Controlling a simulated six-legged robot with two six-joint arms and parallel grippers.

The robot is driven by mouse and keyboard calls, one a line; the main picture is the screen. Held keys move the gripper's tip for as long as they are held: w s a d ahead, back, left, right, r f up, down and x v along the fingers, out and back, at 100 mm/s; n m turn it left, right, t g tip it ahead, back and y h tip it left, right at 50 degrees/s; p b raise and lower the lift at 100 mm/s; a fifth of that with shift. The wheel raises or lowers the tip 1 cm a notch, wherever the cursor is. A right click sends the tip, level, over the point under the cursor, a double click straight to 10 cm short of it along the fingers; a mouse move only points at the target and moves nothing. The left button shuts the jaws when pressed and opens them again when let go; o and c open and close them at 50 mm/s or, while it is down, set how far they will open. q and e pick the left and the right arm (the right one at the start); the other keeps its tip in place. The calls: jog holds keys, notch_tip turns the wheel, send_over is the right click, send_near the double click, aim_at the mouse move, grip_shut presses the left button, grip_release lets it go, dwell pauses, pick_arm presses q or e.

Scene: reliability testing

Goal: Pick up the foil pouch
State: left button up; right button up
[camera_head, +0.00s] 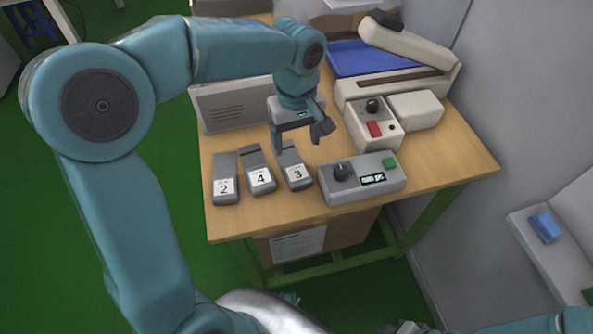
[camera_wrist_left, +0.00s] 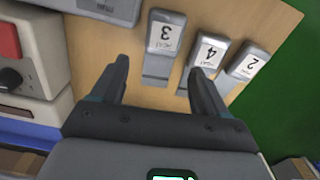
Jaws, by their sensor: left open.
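I cannot make out a thing that is clearly a foil pouch. Grey, flat-sided pieces with white labels lie in a row on the table: number 2 (camera_head: 225,178), number 4 (camera_head: 259,172) and number 3 (camera_head: 294,168). In the left wrist view, number 3 (camera_wrist_left: 163,45), number 4 (camera_wrist_left: 207,55) and number 2 (camera_wrist_left: 248,63) lie beyond the fingers. My left gripper (camera_head: 300,140) is open and empty, just behind number 3, pointing down at the table. Its fingers also show in the left wrist view (camera_wrist_left: 160,70). A grey end of my right arm (camera_head: 405,327) barely shows at the bottom edge.
A grey control box (camera_head: 360,184) with a knob and green button stands right of number 3. Behind it are a cream box (camera_head: 388,136) with a red switch and a cream machine (camera_head: 425,52) with a blue bed. A grey panel (camera_head: 230,106) stands left. The front table edge is clear.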

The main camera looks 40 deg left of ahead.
aim_at(294, 166)
pick_arm(q)
jog(key=f, duration=0.2)
jog(key=shift+s+f, duration=0.25)
jog(key=shift+f, duration=0.15)
jog(key=shift+w+f, duration=0.1)
jog(key=shift+f, duration=0.6)
jog(key=f, duration=0.2)
jog(key=f+b, duration=0.1)
jog(key=shift+a+f, duration=0.2)
jog(key=shift+f, duration=0.65)
jog(key=shift+r, duration=0.1)
jog(key=c, duration=0.8)
